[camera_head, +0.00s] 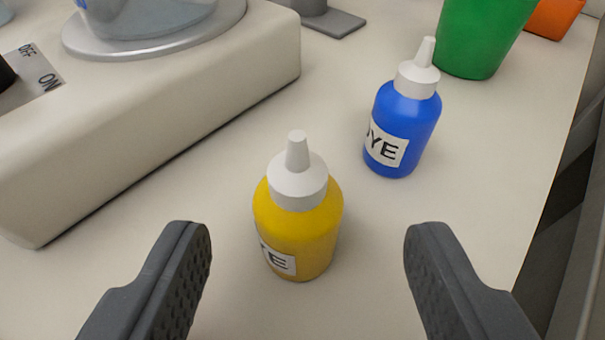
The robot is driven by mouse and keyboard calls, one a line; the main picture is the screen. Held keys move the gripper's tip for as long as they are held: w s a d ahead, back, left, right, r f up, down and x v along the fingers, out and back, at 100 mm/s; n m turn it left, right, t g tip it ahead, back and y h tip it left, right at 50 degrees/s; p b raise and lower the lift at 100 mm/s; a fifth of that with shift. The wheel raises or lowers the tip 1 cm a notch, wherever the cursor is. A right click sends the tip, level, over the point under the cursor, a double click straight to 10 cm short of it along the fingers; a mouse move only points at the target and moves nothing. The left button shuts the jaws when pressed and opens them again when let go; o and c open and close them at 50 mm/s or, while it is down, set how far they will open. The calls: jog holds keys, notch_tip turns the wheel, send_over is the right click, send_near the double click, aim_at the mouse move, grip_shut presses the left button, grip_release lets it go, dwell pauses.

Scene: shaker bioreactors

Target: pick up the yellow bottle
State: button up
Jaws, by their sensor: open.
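The yellow bottle (298,228) stands upright on the pale table, with a white cap and nozzle and a white label partly turned to the left. My gripper (307,245) is open, with one dark finger to the left of the bottle and one to the right. Clear gaps show between the bottle and both fingers. Nothing is held. How far the fingertips are from the bottle in depth is hard to tell.
A blue bottle (402,125) stands behind and to the right. A green cup (482,36) and an orange object (553,17) are farther back. A cream shaker machine (150,125) with an ON/OFF switch fills the left. The table's edge runs down the right.

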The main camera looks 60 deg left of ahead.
aim_at(298, 209)
jog(key=shift+x, duration=1.4)
jog(key=shift+f, duration=0.1)
jog(key=c, duration=1)
